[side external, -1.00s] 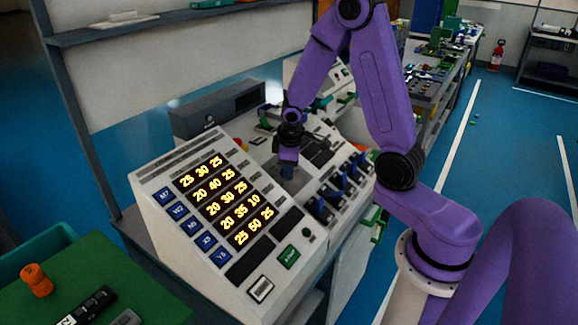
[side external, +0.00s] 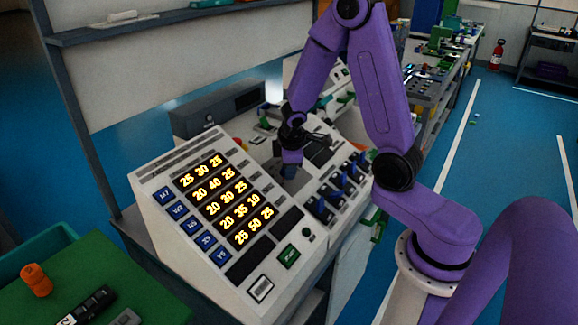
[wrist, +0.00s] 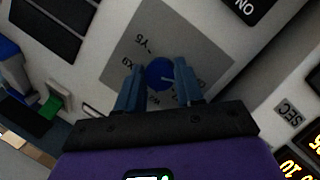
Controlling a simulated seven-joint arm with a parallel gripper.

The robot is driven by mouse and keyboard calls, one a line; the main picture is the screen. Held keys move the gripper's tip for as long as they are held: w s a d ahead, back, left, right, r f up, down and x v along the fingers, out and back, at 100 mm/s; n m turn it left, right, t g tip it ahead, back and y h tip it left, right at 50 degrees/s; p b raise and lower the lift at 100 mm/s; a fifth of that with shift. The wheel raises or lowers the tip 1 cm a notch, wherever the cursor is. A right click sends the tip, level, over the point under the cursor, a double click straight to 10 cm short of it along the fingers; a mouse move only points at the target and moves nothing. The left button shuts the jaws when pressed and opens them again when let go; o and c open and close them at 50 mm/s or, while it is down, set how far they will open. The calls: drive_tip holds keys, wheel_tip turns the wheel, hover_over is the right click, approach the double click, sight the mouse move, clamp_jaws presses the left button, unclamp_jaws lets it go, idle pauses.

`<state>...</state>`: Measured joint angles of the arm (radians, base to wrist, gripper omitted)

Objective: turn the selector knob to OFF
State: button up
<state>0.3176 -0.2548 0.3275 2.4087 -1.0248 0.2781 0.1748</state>
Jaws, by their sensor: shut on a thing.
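The selector knob (wrist: 159,73) is a round blue knob with a pale pointer line, on a square grey plate (wrist: 195,45) in the wrist view. Its pointer line lies toward the right finger. Small markings show on the plate upper left of the knob; I cannot read OFF on it. My gripper (wrist: 157,80) has its two blue fingers on either side of the knob, shut on it. In the side view my gripper (side external: 291,160) points down at the console's sloping face, and its fingers hide the knob.
The white console has lit number displays (side external: 225,195) and blue label tiles (side external: 185,227) left of my gripper. A row of blue switches (side external: 340,185) stands close on its right. A dark grey box (side external: 215,110) sits behind. A green table (side external: 130,290) is at lower left.

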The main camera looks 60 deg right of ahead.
drive_tip(key=o, duration=1)
drive_tip(key=shift+o, duration=0.2)
drive_tip(key=shift+r, duration=0.1)
drive_tip(key=v, duration=1.7)
drive_tip(key=shift+r, duration=0.2)
drive_tip(key=s+a+f+n+y, duration=0.2)
drive_tip(key=s+a+f, duration=0.1)
drive_tip(key=s+a, duration=0.55)
drive_tip(key=s+a+f+n+g+y, duration=0.1)
drive_tip(key=s+a+f+n+g, duration=0.1)
drive_tip(key=s, duration=1.1)
drive_tip(key=shift+s+a+f+g, duration=0.15)
drive_tip(key=shift+a+f+g, duration=0.2)
drive_tip(key=shift+a, duration=0.2)
